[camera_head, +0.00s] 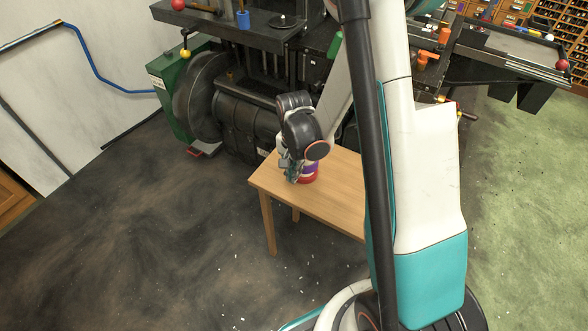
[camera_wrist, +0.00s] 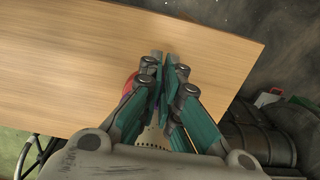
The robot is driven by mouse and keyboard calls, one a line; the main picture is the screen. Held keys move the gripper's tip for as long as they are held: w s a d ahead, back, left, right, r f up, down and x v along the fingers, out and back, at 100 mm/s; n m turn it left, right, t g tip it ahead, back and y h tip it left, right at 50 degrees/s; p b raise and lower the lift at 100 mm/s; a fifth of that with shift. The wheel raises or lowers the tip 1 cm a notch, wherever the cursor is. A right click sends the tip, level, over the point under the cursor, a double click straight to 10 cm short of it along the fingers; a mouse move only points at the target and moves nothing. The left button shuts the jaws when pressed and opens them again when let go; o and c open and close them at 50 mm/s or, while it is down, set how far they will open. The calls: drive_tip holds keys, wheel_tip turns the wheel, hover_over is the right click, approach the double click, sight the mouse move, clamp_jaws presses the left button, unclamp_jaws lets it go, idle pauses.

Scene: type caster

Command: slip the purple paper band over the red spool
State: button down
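The red spool (camera_head: 308,179) stands on the small wooden table, partly hidden behind my gripper. The purple paper band (camera_head: 311,168) shows just above the spool's red lower part and seems to be around it, but my gripper hides much of both. My gripper (camera_head: 291,175) points down at the spool's left side in the head view. In the wrist view the fingers of my gripper (camera_wrist: 164,62) are close together, with only a narrow gap. A red edge of the spool (camera_wrist: 129,82) shows left of them. I cannot tell whether the fingers pinch the band's wall.
The wooden table (camera_head: 325,205) has bare top to the right of the spool, and it fills much of the wrist view (camera_wrist: 60,60). A large black machine (camera_head: 245,115) with a green housing stands close behind the table. The dark floor at the left is open.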

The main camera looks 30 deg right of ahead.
drive_tip(key=shift+f, duration=0.75)
drive_tip(key=c, duration=1.7)
unclamp_jaws()
drive_tip(key=shift+r+p, duration=1.75)
drive_tip(key=shift+r, duration=1.25)
